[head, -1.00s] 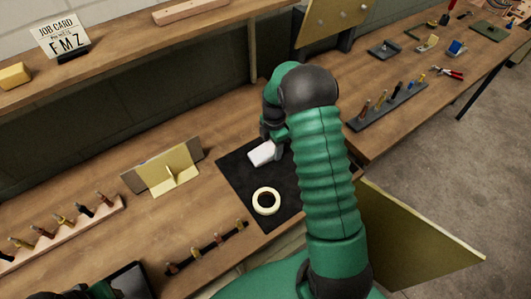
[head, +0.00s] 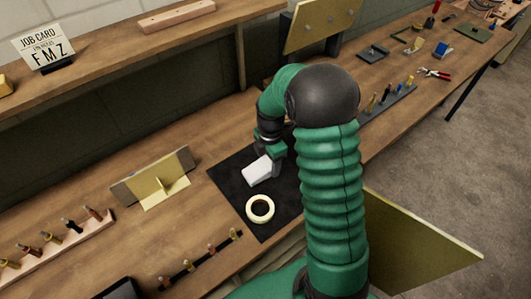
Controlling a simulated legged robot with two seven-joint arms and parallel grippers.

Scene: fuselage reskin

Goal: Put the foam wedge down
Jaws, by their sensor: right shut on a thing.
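The foam wedge (head: 257,170) is a pale white block at the black mat (head: 232,193) on the workbench. My right gripper (head: 272,158) is shut on the wedge from its right end. The wedge is low over the mat or touching it; I cannot tell which. My green right arm hides the right part of the mat. My left gripper is not in view.
A roll of cream tape (head: 260,208) lies on the mat just below the wedge. Tool racks (head: 60,250) and (head: 200,263) hold several small tools. Bare bench lies between panel and mat.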

